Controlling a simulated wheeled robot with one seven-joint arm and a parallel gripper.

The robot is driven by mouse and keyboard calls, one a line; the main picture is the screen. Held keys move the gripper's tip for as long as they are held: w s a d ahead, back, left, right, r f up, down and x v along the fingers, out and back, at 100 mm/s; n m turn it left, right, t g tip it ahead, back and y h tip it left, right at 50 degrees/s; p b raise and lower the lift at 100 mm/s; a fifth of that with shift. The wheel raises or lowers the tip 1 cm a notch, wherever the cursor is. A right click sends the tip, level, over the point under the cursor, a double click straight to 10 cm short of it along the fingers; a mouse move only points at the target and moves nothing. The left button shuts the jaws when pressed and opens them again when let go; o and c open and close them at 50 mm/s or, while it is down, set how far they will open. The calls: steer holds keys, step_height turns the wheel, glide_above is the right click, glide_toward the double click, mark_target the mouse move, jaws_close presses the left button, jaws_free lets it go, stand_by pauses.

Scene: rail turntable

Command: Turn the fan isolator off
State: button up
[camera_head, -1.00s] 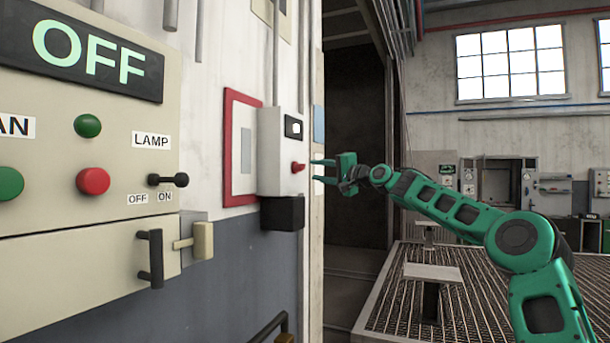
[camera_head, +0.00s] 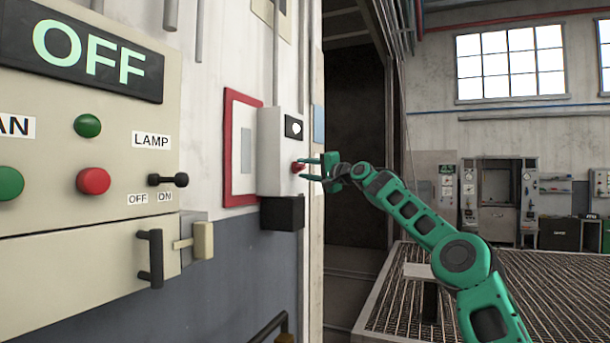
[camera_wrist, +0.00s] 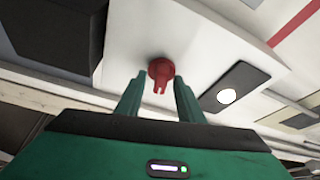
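The fan isolator (camera_head: 280,150) is a pale box on the wall with a red rotary knob (camera_head: 298,166) on its front and a small dark plate with a white mark (camera_head: 293,126) above the knob. My gripper (camera_head: 306,168) is at the knob, its fingers pointing at the box. In the wrist view the red knob (camera_wrist: 160,74) sits just beyond and between the fingertips (camera_wrist: 158,82), with a gap on each side. The fingers are apart and hold nothing. The dark plate also shows in the wrist view (camera_wrist: 234,87).
A large panel (camera_head: 60,190) at the left carries an OFF sign (camera_head: 92,50), green and red buttons and a lamp switch (camera_head: 168,180). A black box (camera_head: 283,213) hangs under the isolator. A grated platform (camera_head: 390,310) lies at the lower right.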

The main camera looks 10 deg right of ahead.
steer(key=shift+d, duration=0.1)
jaws_close()
